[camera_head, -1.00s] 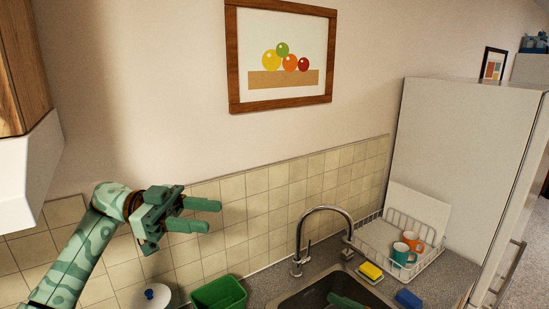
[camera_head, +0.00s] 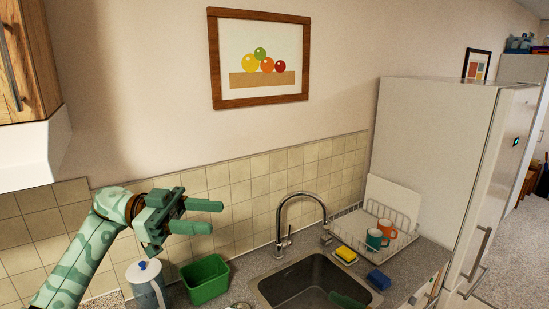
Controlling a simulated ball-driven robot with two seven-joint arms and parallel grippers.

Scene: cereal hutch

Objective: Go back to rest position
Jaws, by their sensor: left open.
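My left gripper (camera_head: 207,217) is open and empty. It is raised in front of the tiled backsplash, above the green bin, with its two fingers pointing right. The left arm comes up from the lower left corner. A green piece at the bottom edge over the sink (camera_head: 345,300) seems to be part of my right arm's gripper; too little shows to tell its state.
Below the left gripper stand a green bin (camera_head: 205,279) and a lidded jug (camera_head: 147,284). Right of them are the tap (camera_head: 283,225), yellow and blue sponges, and a rack (camera_head: 352,228) with two mugs. A wall cabinet (camera_head: 28,60) hangs upper left; a fridge (camera_head: 430,160) stands right.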

